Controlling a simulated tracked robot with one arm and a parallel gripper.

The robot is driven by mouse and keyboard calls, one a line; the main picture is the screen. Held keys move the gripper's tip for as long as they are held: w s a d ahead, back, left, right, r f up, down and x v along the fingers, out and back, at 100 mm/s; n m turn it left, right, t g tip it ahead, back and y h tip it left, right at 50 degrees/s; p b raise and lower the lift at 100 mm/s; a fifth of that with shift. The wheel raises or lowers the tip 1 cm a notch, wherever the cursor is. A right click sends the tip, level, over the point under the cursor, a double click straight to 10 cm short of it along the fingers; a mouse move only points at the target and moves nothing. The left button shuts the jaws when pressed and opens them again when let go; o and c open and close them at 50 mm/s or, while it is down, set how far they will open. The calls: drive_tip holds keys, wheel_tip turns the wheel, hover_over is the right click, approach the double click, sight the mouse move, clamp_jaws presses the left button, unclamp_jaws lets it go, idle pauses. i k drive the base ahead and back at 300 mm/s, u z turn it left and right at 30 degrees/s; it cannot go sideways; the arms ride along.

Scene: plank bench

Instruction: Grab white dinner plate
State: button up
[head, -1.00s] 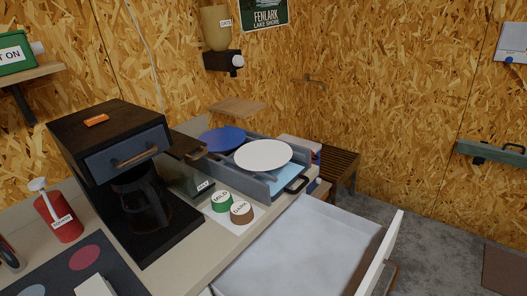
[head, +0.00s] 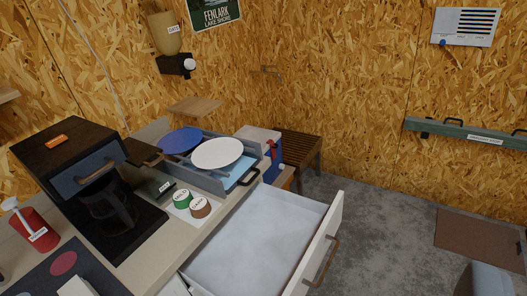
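The white dinner plate (head: 217,153) lies in a grey tray (head: 207,176) at the far end of the bench. A blue plate (head: 180,140) lies beside it on the left. The white plate's front and right side look unobstructed. My gripper's fingers are not in view. A rounded grey shape (head: 484,281) shows at the bottom right edge, and I cannot tell what it is.
An open drawer (head: 262,245) juts out below the bench front. Green and brown lidded pods (head: 191,203), a coffee maker (head: 105,205) and a red pump bottle (head: 35,230) stand on the bench. A white and red cooler (head: 260,140) and a slatted bench (head: 297,150) are behind. Grey floor is open at right.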

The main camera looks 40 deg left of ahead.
sight(218, 153)
drive_tip(key=z, duration=1.25)
drive_tip(key=i, duration=2.35)
drive_tip(key=u, duration=3.25)
drive_tip(key=i, duration=1.1)
drive_tip(key=z, duration=0.05)
